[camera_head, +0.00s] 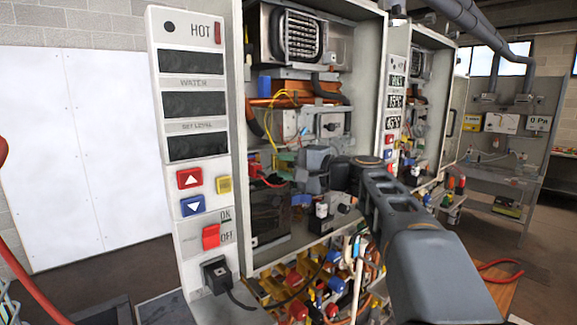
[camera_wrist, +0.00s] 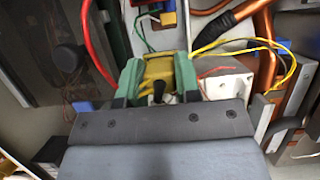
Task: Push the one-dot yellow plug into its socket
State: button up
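A yellow plug (camera_wrist: 158,72) sits between the two green fingers of my gripper (camera_wrist: 158,80) in the wrist view, with both fingers against its sides. Its dot marking cannot be made out, and its front end is hard to see. The socket cannot be clearly told apart.
Yellow wires (camera_wrist: 245,42), a red cable (camera_wrist: 88,45) and copper pipes (camera_wrist: 265,50) surround the gripper. A white box (camera_wrist: 225,82) is close on its right. A control panel (camera_head: 190,120) stands left of the cabinet, with a black plug (camera_head: 216,274) at its bottom.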

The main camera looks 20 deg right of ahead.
jog(key=o, duration=0.5)
jog(key=shift+s+d+f+b, duration=0.1)
jog(key=shift+s+d+b, duration=0.25)
jog(key=shift+d, duration=0.1)
jog(key=b+v, duration=0.3)
jog(key=v, duration=0.9)
jog(key=shift+s+d, duration=0.15)
jog(key=shift+s, duration=0.15)
